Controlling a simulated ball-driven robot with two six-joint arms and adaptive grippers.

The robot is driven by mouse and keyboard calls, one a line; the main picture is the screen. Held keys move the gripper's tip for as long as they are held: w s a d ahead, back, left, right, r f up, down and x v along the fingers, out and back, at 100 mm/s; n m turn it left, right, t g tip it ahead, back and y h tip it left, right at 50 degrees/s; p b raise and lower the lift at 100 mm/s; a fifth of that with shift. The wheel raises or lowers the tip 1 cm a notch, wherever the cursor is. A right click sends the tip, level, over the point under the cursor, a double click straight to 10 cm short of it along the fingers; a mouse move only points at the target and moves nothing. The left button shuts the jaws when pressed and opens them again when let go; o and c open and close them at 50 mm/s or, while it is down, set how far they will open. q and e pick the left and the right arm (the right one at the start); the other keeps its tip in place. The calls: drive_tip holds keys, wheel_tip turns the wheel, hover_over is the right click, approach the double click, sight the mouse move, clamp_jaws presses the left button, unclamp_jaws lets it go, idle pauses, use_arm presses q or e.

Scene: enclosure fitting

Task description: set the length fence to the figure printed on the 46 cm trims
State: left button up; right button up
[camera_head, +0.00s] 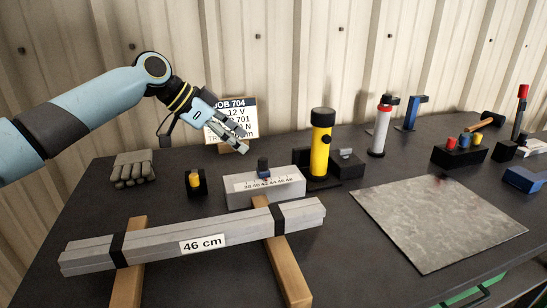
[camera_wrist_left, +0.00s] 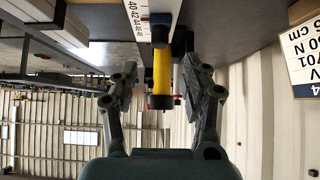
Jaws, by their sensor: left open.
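The length fence (camera_head: 277,194) is a pale block with a printed scale in the middle of the bench. A dark blue slider (camera_head: 263,168) stands on it around the low forties; its exact setting is too small to read. The scale (camera_wrist_left: 138,22) also shows in the left wrist view, with the dark slider (camera_wrist_left: 160,30) beside it. The grey trims (camera_head: 150,248) lie bundled with black straps, labelled "46 cm". My left gripper (camera_head: 243,143) is open and empty, above and behind the fence, apart from it. In the left wrist view its fingers (camera_wrist_left: 161,72) are spread. My right gripper is out of view.
A job board (camera_head: 238,106) stands behind my left gripper, which partly hides it. A yellow torch (camera_head: 321,145) stands just right of the fence. A small black holder (camera_head: 196,183) and grey gloves (camera_head: 133,168) lie to the left. Wooden bearers (camera_head: 285,265) support the trims. A metal sheet (camera_head: 435,222) lies at right.

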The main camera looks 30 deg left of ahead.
sight(262, 159)
use_arm(q)
drive_tip(key=x, duration=0.3)
drive_tip(key=shift+w+d+f, duration=0.15)
drive_tip(key=shift+d+f, duration=0.05)
drive_tip(key=x, duration=0.4)
drive_tip(key=shift+w, duration=0.1)
drive_tip(key=shift+w+d+f, duration=0.2)
drive_tip(key=shift+w+f, duration=0.05)
drive_tip(key=shift+f, duration=0.2)
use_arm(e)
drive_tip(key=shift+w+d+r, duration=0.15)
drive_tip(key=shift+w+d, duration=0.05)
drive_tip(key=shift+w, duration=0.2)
use_arm(q)
drive_tip(key=c, duration=0.9)
clamp_jaws()
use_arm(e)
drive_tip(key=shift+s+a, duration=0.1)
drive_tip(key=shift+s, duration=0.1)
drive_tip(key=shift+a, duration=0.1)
